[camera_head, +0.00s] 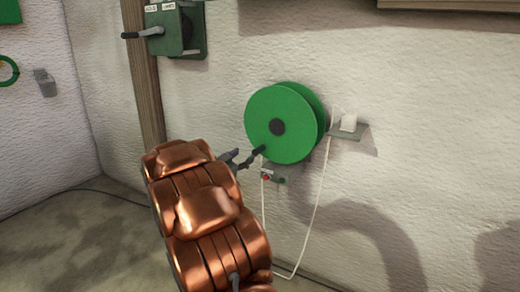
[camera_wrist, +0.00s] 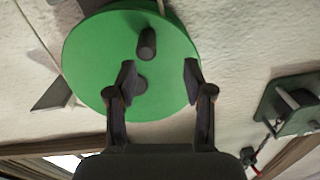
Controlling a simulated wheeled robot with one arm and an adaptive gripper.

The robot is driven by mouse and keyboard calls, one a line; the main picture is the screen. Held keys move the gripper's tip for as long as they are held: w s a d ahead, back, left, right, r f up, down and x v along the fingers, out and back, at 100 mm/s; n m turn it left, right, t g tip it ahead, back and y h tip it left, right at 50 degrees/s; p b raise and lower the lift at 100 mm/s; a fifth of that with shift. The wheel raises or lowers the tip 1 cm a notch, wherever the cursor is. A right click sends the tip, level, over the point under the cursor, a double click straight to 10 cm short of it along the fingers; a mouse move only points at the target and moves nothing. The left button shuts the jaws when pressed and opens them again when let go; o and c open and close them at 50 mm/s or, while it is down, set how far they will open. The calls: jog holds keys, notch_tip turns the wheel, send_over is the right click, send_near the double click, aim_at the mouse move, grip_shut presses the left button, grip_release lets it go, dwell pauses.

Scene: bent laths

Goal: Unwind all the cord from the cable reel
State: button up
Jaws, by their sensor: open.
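The cable reel (camera_head: 288,110) is a green round drum on the white wall, with a dark hub (camera_head: 277,127) at its middle. A dark crank knob (camera_head: 258,150) sticks out low on its face; it also shows in the wrist view (camera_wrist: 147,43). A thin white cord (camera_head: 322,190) hangs in a loop below the reel. How much cord is on the drum is hidden by the green disc. My gripper (camera_head: 240,158) is just left of the knob. In the wrist view my gripper (camera_wrist: 159,72) is open and empty, with the reel's face (camera_wrist: 90,60) beyond its fingers.
A small grey shelf (camera_head: 350,132) with a white block (camera_head: 348,122) is right of the reel. A small box with a red button (camera_head: 267,177) is under it. A green wall box with a lever (camera_head: 180,32) is upper left beside a wooden post (camera_head: 146,90).

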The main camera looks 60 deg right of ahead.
aim_at(259, 150)
jog(key=shift+s+d+f+n+g, duration=0.2)
jog(key=shift+s+d+n+g, duration=0.15)
jog(key=shift+s, duration=0.2)
jog(key=shift+d, duration=0.1)
jog(key=d+b, duration=0.1)
jog(key=d, duration=0.2)
jog(key=d+b, duration=0.1)
jog(key=d, duration=0.2)
jog(key=shift+s+f, duration=0.15)
jog(key=shift+d+b, duration=0.45)
jog(key=shift+d, duration=0.35)
grip_shut()
